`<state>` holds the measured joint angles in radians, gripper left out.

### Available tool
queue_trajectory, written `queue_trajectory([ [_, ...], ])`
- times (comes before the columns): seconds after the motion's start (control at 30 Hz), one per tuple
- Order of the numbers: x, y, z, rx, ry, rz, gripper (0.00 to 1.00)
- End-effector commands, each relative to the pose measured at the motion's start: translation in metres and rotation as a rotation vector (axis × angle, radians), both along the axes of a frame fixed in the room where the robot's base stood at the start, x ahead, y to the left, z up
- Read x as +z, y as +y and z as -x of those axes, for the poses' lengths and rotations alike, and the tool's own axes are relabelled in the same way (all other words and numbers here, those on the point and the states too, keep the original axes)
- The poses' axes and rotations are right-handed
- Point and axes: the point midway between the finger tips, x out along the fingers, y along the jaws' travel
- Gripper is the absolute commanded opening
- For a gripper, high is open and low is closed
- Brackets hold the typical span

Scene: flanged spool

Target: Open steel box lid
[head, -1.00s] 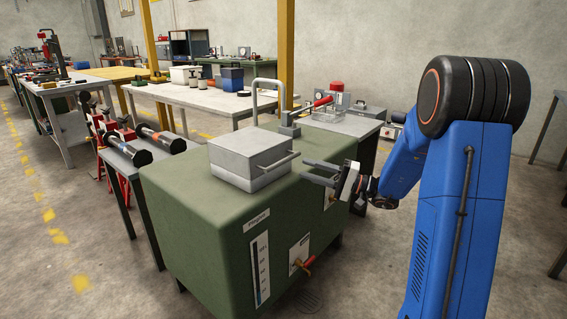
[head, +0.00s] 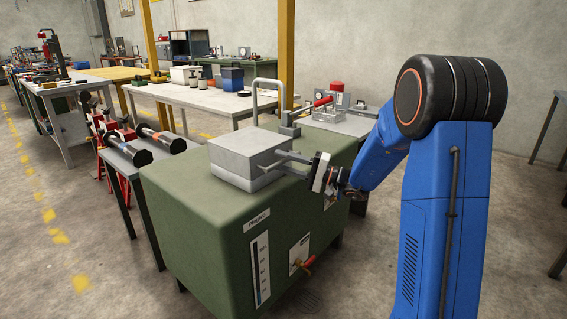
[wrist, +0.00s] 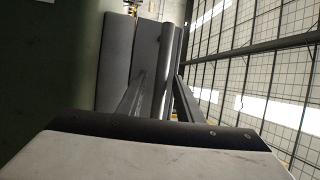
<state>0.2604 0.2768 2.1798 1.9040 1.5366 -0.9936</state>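The steel box (head: 232,176) is a light grey box on top of a green tank. Its lid (head: 248,148) lies flat and closed on it. The lid's bar handle (wrist: 172,60) runs lengthwise in the wrist view, along the box's right side. My gripper (head: 284,163) is at this handle side in the head view, its fingers pointing left at the box. In the wrist view my fingers (wrist: 158,97) stand apart, one on either side of the bar. Contact with the bar cannot be made out. In the head view the fingers largely hide the handle.
The green tank (head: 205,215) carries the box and has a gauge and a red-handled valve (head: 308,262) on its front. A bent grey pipe (head: 256,100) rises behind the box. A small table with dark cylinders (head: 165,143) stands left. Space above the lid is clear.

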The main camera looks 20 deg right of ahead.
Motion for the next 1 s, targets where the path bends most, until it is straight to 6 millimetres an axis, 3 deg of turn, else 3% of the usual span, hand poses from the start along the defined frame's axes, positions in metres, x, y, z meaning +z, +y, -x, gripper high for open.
queue_trajectory([
  [0.03,0.000,0.000,0.000,0.000,0.000,0.000,0.30],
  [0.17,0.000,0.000,0.000,0.000,0.000,0.000,0.00],
  [0.43,0.002,0.000,0.000,0.001,0.003,0.004,0.00],
  [0.63,0.014,0.001,-0.001,0.002,0.035,0.028,0.00],
  [1.0,0.072,0.013,-0.016,0.000,0.201,0.156,0.00],
])
